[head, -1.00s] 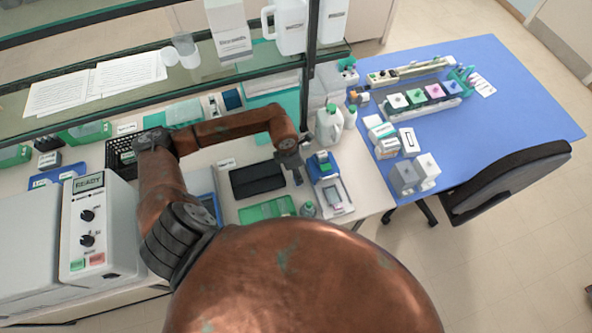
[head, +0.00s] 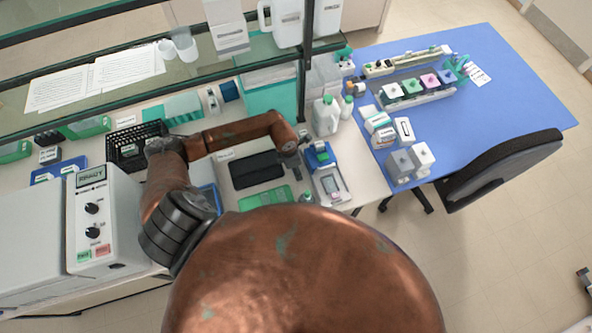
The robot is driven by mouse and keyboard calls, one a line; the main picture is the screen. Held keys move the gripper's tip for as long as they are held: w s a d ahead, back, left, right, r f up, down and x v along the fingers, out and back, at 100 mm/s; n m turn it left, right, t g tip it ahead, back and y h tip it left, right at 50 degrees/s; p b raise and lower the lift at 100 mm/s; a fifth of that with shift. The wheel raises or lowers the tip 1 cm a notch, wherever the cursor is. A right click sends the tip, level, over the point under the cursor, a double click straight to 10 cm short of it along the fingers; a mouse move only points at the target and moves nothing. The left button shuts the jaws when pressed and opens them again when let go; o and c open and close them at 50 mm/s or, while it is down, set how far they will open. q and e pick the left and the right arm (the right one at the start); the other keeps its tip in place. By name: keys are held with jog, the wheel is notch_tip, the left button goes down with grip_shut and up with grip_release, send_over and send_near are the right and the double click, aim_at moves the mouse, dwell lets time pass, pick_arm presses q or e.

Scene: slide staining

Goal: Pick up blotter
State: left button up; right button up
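A small blue block with a green part (head: 319,153) stands at the far end of a blue-edged tray (head: 334,196) on the bench; it may be the blotter, but I cannot tell for sure. My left gripper (head: 303,163) points down just to the left of this block, above the bench. It is small and dark here, so I cannot tell whether its fingers are open or touching the block. A grey part at the lower right edge (head: 584,274) may be my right gripper; most of it is cut off.
A dark flat case (head: 257,170) and a green rack (head: 266,200) lie left of the tray. White bottles (head: 326,116) stand behind it. A glass shelf (head: 205,75) spans above the bench. A blue table (head: 520,85) and a black chair (head: 505,168) are at right.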

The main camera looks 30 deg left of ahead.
pick_arm(q)
jog(key=c, duration=0.6)
jog(key=shift+c, duration=1)
pick_arm(e)
jog(key=shift+s+d, duration=0.2)
jog(key=shift+s, duration=0.35)
